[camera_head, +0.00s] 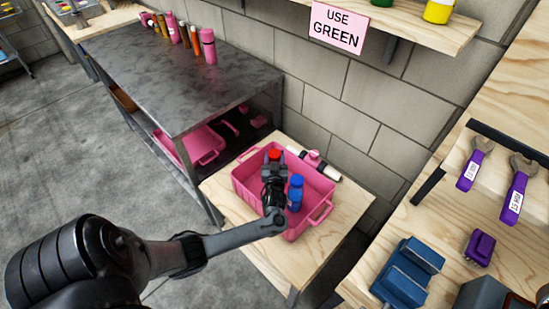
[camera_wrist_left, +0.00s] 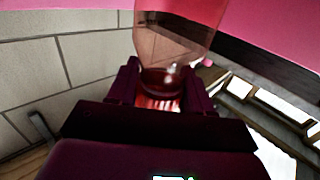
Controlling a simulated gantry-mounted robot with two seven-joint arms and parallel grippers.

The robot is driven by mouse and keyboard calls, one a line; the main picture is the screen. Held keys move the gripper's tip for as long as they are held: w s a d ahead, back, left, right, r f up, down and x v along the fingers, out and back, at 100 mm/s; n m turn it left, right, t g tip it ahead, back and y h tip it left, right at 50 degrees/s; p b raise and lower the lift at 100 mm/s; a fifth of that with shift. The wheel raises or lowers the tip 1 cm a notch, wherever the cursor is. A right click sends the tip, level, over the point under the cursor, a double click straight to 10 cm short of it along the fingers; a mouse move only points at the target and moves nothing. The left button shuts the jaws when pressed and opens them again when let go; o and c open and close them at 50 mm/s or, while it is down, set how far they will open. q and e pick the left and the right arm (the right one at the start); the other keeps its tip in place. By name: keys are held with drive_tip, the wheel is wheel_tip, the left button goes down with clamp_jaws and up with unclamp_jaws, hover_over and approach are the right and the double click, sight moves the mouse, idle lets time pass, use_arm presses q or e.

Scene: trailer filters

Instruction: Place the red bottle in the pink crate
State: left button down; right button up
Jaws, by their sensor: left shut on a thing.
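The pink crate (camera_head: 320,214) stands on a low wooden table. A blue bottle (camera_head: 295,188) is upright inside it. My left gripper (camera_head: 273,164) is over the crate in the head view and shut on the red bottle, whose red top (camera_head: 274,154) shows just beyond the fingers. In the left wrist view the red, see-through bottle (camera_wrist_left: 178,38) sits between the fingers of the gripper (camera_wrist_left: 160,92). My arm hides much of the crate's inside, and I cannot tell whether the bottle touches its floor.
A pink bottle and a white cylinder (camera_head: 327,170) lie behind the crate, near the block wall. A dark metal table (camera_head: 180,85) with several bottles stands at back left. A wooden bench (camera_head: 430,230) with purple-handled wrenches (camera_head: 515,192) is at right.

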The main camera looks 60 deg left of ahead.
use_arm(q)
drive_tip(key=shift+f, duration=0.15)
drive_tip(key=shift+c, duration=2.4)
unclamp_jaws()
drive_tip(key=shift+r, duration=0.3)
drive_tip(key=p+v, duration=0.2)
drive_tip(key=v, duration=0.5)
drive_tip(key=shift+d+f, duration=0.2)
drive_tip(key=shift+s+r, duration=0.1)
